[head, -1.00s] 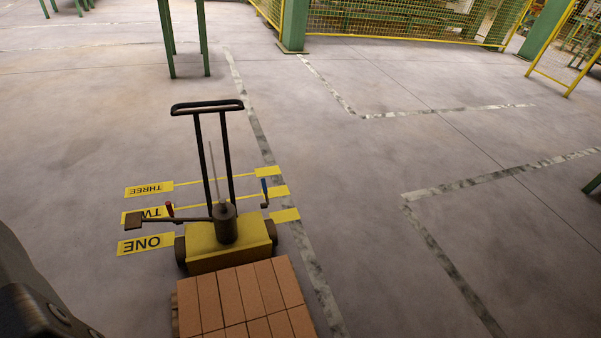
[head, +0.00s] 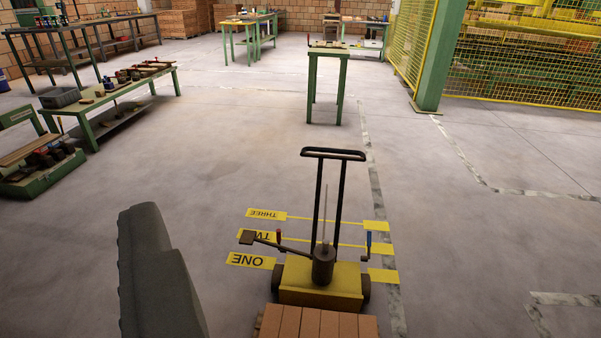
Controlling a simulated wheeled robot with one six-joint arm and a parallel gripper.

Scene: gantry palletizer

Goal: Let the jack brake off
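The jack (head: 320,283) has a yellow body, dark side wheels and an upright black loop handle (head: 333,155). It stands at lower centre in the head view. A dark cylinder with a thin upright rod rises from its middle. A brown arm with a flat pedal (head: 247,237) reaches out to its left. I cannot tell which part is the brake. My gripper's fingertips do not show; a dark grey part of my body fills the lower left.
A green table (head: 329,54) stands behind, a low bench (head: 120,100) at left, yellow mesh fence (head: 525,75) at right. Floor between is clear.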

